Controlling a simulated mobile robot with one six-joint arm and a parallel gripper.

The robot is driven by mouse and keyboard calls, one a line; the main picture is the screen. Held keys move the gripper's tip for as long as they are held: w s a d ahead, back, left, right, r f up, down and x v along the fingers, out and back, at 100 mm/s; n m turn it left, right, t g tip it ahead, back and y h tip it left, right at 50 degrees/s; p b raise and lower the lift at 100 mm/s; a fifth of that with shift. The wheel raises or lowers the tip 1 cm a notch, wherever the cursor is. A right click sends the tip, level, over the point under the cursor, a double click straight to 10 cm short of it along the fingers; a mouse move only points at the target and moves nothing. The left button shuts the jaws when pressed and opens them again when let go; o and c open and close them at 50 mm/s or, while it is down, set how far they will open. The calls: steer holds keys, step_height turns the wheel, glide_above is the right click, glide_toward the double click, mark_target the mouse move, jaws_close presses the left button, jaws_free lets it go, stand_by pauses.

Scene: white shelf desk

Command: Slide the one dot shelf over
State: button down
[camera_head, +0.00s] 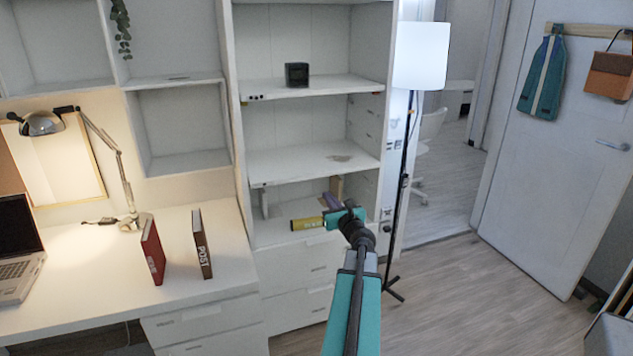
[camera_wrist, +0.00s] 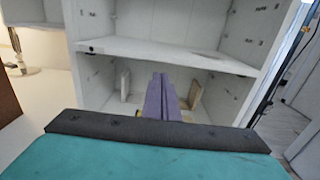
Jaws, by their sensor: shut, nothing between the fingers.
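The one dot shelf (camera_head: 315,163) is a white board across the tall cabinet's middle opening. Its single dark dot shows at the front edge's left end in the wrist view, where the shelf (camera_wrist: 150,51) spans the upper part. My gripper (camera_head: 328,200) is below this shelf's front edge, towards its right half. In the wrist view its purple fingers (camera_wrist: 160,80) are together and empty, pointing into the space under the shelf. Whether they touch the shelf is unclear.
The shelf above (camera_head: 315,88) has several dots and holds a black cube (camera_head: 297,74). Small upright supports (camera_wrist: 195,94) stand under the one dot shelf. Drawers are below. A floor lamp (camera_head: 420,57) stands right of the cabinet. Two books (camera_head: 152,250) stand on the desk.

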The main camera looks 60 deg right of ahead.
steer(key=shift+d, duration=0.2)
steer(key=p, duration=0.3)
glide_toward(313, 177)
steer(key=shift+x, duration=3.2)
steer(key=shift+r, duration=0.1)
steer(key=shift+b+x, duration=0.6)
steer(key=shift+x, duration=1.15)
steer(key=shift+w+d, duration=0.35)
steer(key=shift+w, duration=0.2)
steer(key=shift+a, duration=0.1)
